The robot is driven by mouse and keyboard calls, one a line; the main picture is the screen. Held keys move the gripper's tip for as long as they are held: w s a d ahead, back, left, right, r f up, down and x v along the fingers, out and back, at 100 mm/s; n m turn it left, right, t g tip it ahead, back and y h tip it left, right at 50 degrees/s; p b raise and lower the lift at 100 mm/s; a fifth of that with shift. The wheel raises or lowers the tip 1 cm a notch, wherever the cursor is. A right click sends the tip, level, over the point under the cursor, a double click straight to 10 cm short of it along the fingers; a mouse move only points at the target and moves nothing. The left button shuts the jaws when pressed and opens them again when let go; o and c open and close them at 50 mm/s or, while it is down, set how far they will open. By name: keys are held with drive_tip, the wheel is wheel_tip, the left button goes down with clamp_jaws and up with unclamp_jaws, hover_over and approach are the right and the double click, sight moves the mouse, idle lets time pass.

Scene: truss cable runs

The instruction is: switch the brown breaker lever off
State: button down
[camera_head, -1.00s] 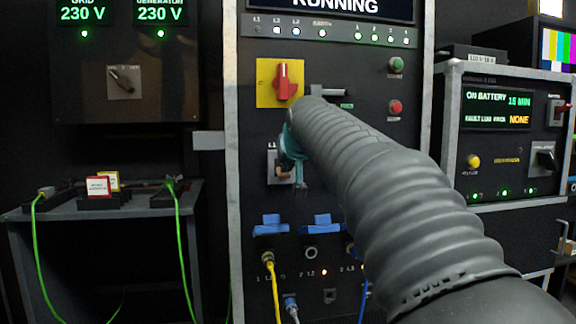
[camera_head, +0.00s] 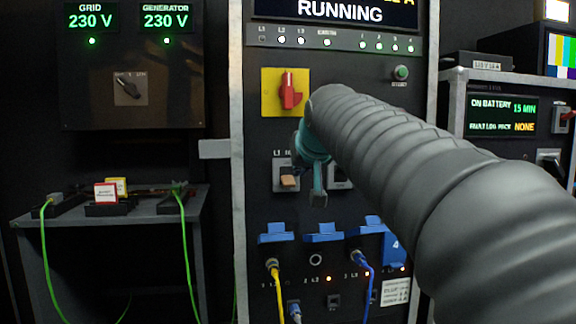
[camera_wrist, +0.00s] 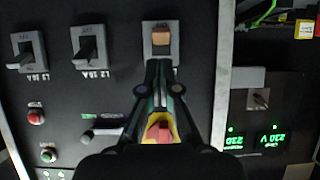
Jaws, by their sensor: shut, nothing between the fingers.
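The brown breaker lever (camera_head: 290,181) sits low on its grey plate, left of my gripper (camera_head: 318,198), in the head view. It appears in its down position. In the wrist view, which is upside down, the brown lever (camera_wrist: 161,36) is at the top of its plate, just beyond the tips of my gripper (camera_wrist: 164,64). My gripper is shut and empty. In the head view a small gap shows between it and the lever. Whether a fingertip touches the plate cannot be told. Any lettering beside the brown lever is too small to read.
Two dark-levered breakers, one (camera_wrist: 88,48) beside the other (camera_wrist: 28,52), share the row. A red rotary switch (camera_head: 289,92) on a yellow plate is above. Below, blue-tabbed sockets hold a yellow cable (camera_head: 276,285) and a blue cable (camera_head: 366,272). A side table (camera_head: 150,213) stands left.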

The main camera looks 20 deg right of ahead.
drive_tip(key=shift+s+a+f, duration=0.1)
drive_tip(key=shift+s, duration=1)
